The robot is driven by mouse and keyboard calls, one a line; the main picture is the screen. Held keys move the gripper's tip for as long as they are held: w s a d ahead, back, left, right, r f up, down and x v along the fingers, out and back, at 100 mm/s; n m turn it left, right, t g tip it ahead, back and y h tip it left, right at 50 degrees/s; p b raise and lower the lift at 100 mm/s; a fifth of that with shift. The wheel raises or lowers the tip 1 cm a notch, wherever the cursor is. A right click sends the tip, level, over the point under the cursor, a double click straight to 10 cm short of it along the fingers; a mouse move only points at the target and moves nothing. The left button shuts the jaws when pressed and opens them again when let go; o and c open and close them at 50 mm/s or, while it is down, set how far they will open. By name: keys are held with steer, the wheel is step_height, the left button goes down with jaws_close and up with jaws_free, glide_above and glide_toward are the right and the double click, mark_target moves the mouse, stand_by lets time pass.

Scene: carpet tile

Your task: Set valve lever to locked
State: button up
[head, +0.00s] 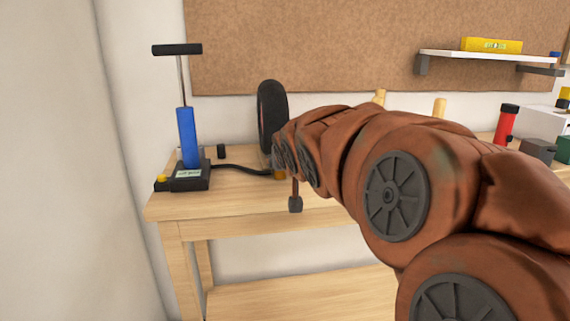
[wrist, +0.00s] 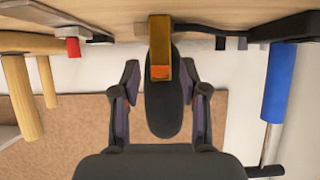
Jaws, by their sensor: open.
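The valve lever appears to be the brass-coloured piece with an orange end (wrist: 160,60), at the top middle of the wrist view. It lies in front of the black tyre (wrist: 165,112), beside the end of the black hose. In the head view a small brass patch (head: 279,174) shows at the hose end, mostly hidden by my arm. My gripper (wrist: 159,80) is open, with one finger on each side of the lever and tyre in the picture. I see no contact, and the depth gap is hard to judge. The lever's locked mark is not visible.
A blue hand pump (head: 187,138) with a black base stands at the bench's left end, its hose (head: 238,168) running right. The tyre (head: 271,112) stands upright on the bench (head: 225,203). Wooden handles (wrist: 20,97) and a red-tipped tool (wrist: 73,47) are at the wrist view's left.

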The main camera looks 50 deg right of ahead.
steer(key=shift+r, duration=4.75)
